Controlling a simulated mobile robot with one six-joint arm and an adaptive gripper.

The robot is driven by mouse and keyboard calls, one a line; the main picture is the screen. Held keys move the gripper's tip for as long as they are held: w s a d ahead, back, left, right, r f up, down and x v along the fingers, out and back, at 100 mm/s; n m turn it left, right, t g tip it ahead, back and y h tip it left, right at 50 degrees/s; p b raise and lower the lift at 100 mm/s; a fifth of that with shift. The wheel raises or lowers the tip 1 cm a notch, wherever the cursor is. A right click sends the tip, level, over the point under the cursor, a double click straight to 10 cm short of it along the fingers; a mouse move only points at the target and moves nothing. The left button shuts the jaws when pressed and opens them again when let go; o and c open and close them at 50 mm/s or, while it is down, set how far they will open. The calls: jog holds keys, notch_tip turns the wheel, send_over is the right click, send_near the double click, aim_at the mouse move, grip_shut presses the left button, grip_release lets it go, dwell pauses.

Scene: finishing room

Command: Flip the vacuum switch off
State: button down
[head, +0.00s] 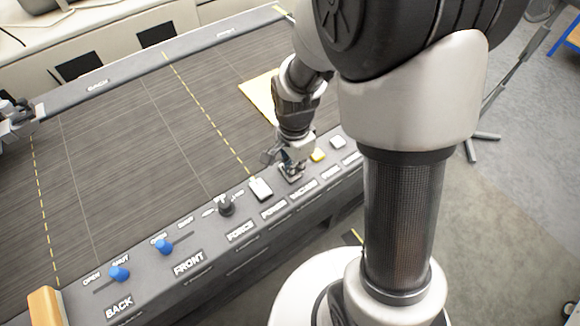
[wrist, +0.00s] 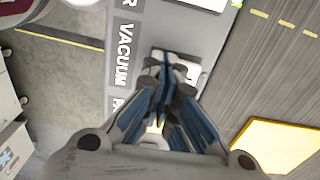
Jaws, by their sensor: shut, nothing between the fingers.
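The vacuum switch shows in the wrist view as a pale plate (wrist: 191,71) beside the printed VACUUM label (wrist: 124,54). My fingers cover most of it, so its lever position is hidden. In the head view my gripper (head: 290,172) is down at the control panel (head: 205,262), over the switch above the VACUUM label (head: 303,190). In the wrist view my gripper (wrist: 164,68) is shut and empty, with its blue-padded fingertips over the plate. I cannot tell whether they touch the switch.
A white switch (head: 260,188) and a black knob (head: 226,208) are left of my gripper. A yellow button (head: 317,155) and a white one (head: 338,142) are to the right. Blue knobs (head: 119,273) sit further left. A yellow sheet (head: 258,96) lies on the dark bed (head: 130,140).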

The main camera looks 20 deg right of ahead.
jog(key=shift+r+p, duration=2.8)
jog(key=shift+r, duration=0.7)
jog(key=s+r+n+t+b, duration=0.1)
jog(key=s+r+n+t, duration=0.3)
jog(key=s+r+n, duration=1)
notch_tip(320, 180, up, 4)
jog(key=shift+s+f+t+b, duration=0.1)
jog(key=shift+s+t+b, duration=0.2)
jog(key=shift+s+b, duration=0.15)
jog(key=shift+s+a+n, duration=0.1)
jog(key=shift+a+n, duration=0.05)
jog(key=shift+n, duration=0.15)
